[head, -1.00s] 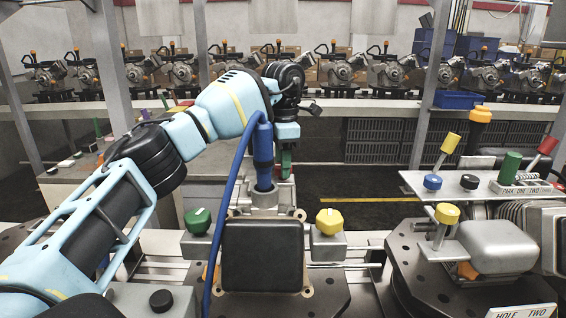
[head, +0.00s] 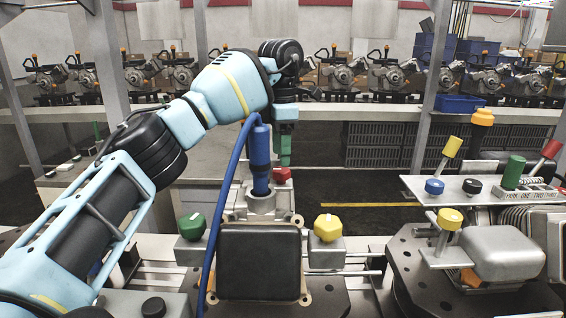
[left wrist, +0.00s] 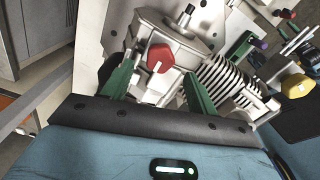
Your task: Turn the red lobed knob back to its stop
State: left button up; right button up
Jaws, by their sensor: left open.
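The red lobed knob (head: 282,174) shows in the head view at the back right of the grey metal housing (head: 262,203), just below my left gripper (head: 285,158). In the left wrist view the red knob (left wrist: 160,58) is near the middle, with a pale mark on its face. My left gripper's green fingers (left wrist: 158,72) are spread wide, one on each side of the knob in that picture. Bare space shows between the knob and each finger, so the gripper is open and empty. My right gripper is not in view.
A blue cylinder (head: 260,160) with a blue hose stands on the housing close to my left gripper. A green knob (head: 192,226) and a yellow knob (head: 328,228) flank the black block (head: 258,262). A shelf of fixtures (head: 490,186) stands at the right.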

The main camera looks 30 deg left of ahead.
aim_at(281, 169)
pick_arm(q)
jog(key=shift+r, duration=1.7)
jog(key=shift+f, duration=0.1)
